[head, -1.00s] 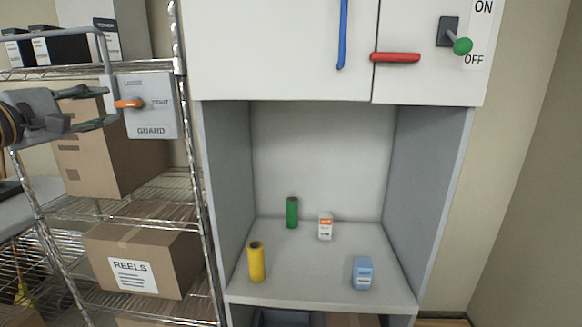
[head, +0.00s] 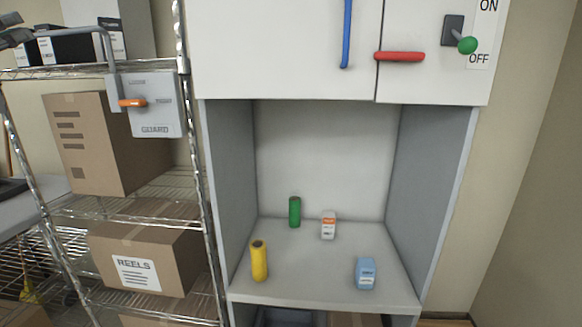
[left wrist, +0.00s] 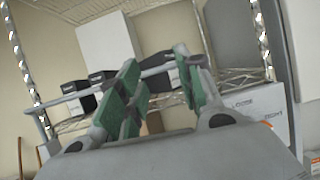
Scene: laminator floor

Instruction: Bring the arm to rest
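My left gripper (head: 16,30) shows only in part at the upper left edge of the head view, in front of the upper shelf. In the left wrist view its green-padded fingers (left wrist: 157,92) stand apart with nothing between them. The grey guard plate (head: 155,112) hangs on the shelf rack, and its orange handle (head: 132,103) lies level. My left gripper is up and to the left of the handle, apart from it. The guard plate also shows at the right of the left wrist view (left wrist: 258,112). My right gripper is not in view.
A white cabinet (head: 285,45) has a blue handle (head: 347,35), a red handle (head: 399,56) and a green-knobbed switch (head: 466,45). Its open bay holds a yellow cylinder (head: 259,262), a green cylinder (head: 295,212) and two small cartons. The wire rack (head: 205,215) carries boxes.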

